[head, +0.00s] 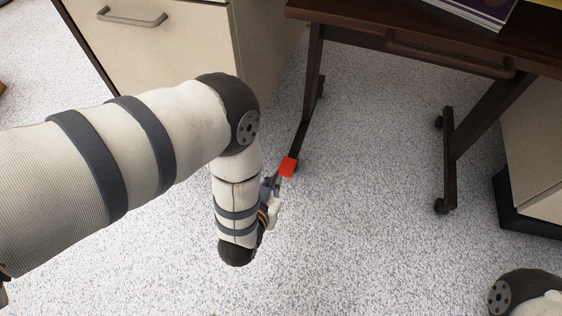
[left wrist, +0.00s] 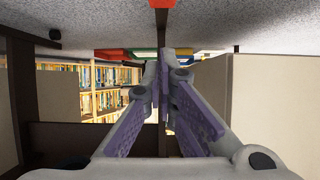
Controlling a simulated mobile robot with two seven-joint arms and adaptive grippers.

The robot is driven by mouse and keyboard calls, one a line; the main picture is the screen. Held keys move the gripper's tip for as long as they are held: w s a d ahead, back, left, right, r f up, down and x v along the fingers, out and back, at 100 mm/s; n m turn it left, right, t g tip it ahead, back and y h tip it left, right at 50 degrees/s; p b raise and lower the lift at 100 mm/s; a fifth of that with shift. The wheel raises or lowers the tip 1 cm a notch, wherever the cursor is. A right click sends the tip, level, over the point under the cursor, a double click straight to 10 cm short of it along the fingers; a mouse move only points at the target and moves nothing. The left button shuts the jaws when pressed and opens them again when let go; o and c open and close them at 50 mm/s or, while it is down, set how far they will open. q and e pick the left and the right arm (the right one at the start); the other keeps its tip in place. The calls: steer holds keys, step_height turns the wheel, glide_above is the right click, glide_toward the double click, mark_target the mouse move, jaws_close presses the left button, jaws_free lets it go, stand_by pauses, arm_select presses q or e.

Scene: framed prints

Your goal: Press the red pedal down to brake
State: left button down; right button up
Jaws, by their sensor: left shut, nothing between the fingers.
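The red pedal (head: 288,167) is a small red block at the caster end of the dark desk's left leg, close to the floor. In the left wrist view the red pedal (left wrist: 162,3) shows at the top edge, mostly cut off. My left gripper (head: 273,182) is just below and left of the pedal in the head view, partly hidden behind my forearm. Its fingers (left wrist: 164,62) are shut with nothing between them. I cannot tell whether the fingertips touch the pedal. My right gripper is out of view; only part of my right arm shows at the bottom right.
The dark wheeled desk (head: 400,50) overhangs the pedal area. A cream drawer cabinet (head: 165,60) stands at the upper left, another cabinet (head: 535,130) at the right. The speckled floor (head: 370,230) is clear between. Bookshelves (left wrist: 95,88) show in the left wrist view.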

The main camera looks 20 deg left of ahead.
arm_select(q)
steer(key=shift+w+r, duration=0.15)
steer(key=shift+w, duration=0.1)
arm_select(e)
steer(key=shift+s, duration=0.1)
arm_select(q)
steer(key=b, duration=0.6)
glide_above(286, 174)
step_height(286, 174, down, 5)
steer(key=shift+f, duration=0.15)
steer(key=f, duration=0.1)
steer(key=s+f+b, duration=0.1)
steer(key=f, duration=0.1)
steer(key=shift+s+f, duration=0.1)
steer(key=shift+f, duration=0.05)
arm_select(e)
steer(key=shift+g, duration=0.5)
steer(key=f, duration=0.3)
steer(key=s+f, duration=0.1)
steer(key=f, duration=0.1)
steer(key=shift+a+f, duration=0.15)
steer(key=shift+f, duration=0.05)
arm_select(q)
steer(key=shift+s, duration=0.1)
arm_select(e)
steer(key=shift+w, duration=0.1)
